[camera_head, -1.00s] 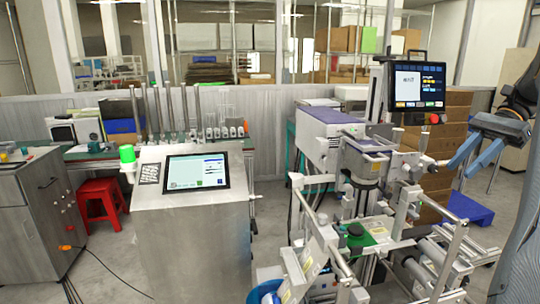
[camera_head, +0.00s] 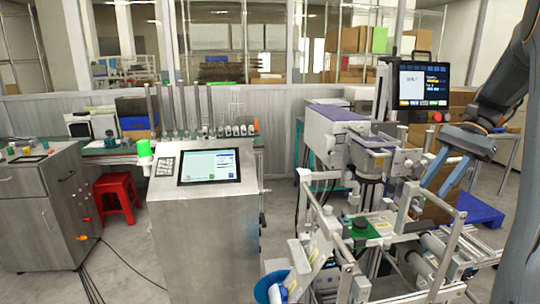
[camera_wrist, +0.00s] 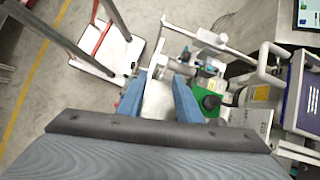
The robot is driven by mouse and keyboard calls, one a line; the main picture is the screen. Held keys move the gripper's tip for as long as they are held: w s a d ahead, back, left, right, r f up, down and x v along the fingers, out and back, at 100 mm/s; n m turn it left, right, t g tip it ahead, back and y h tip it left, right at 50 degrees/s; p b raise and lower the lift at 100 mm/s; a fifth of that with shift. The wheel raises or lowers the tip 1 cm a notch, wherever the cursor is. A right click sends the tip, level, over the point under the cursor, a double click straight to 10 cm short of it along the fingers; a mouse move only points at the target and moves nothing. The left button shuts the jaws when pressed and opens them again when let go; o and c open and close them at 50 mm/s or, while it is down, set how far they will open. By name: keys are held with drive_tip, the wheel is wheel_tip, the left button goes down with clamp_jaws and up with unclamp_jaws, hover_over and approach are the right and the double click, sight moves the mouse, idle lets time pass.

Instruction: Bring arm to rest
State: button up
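My arm (camera_head: 503,75) comes in from the right edge of the head view and is bent, with the wrist low. My gripper (camera_head: 447,178) has blue fingers that point down and to the left, beside the labelling machine (camera_head: 338,138). The fingers are spread apart with nothing seen between them. In the wrist view my gripper (camera_wrist: 158,95) also shows two blue fingertips apart, above part of the machine's metal frame and a green plate (camera_wrist: 207,103). I cannot tell from these views how close the fingers are to the frame.
A monitor (camera_head: 423,84) stands just left of my arm. Metal rails (camera_head: 440,245) lie below the gripper. A steel console with a screen (camera_head: 209,167) stands in the middle, a red stool (camera_head: 117,197) to its left. Cardboard boxes (camera_head: 455,110) are stacked behind the arm.

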drive_tip(key=s+a+f+n+h, duration=0.1)
drive_tip(key=a+f+n+h, duration=0.15)
drive_tip(key=a+f, duration=0.4)
drive_tip(key=s+a+f+n+h, duration=0.2)
drive_tip(key=a+f+n, duration=0.15)
drive_tip(key=a, duration=0.65)
drive_tip(key=s+a+f+n+t+h+b, duration=0.2)
drive_tip(key=s+a+f+n+b, duration=0.1)
drive_tip(key=s+a+f+n, duration=0.5)
drive_tip(key=s+a+f, duration=0.1)
drive_tip(key=s+a, duration=0.1)
drive_tip(key=a, duration=0.1)
drive_tip(key=shift+a+f+n+t, duration=0.3)
drive_tip(key=shift+a, duration=0.1)
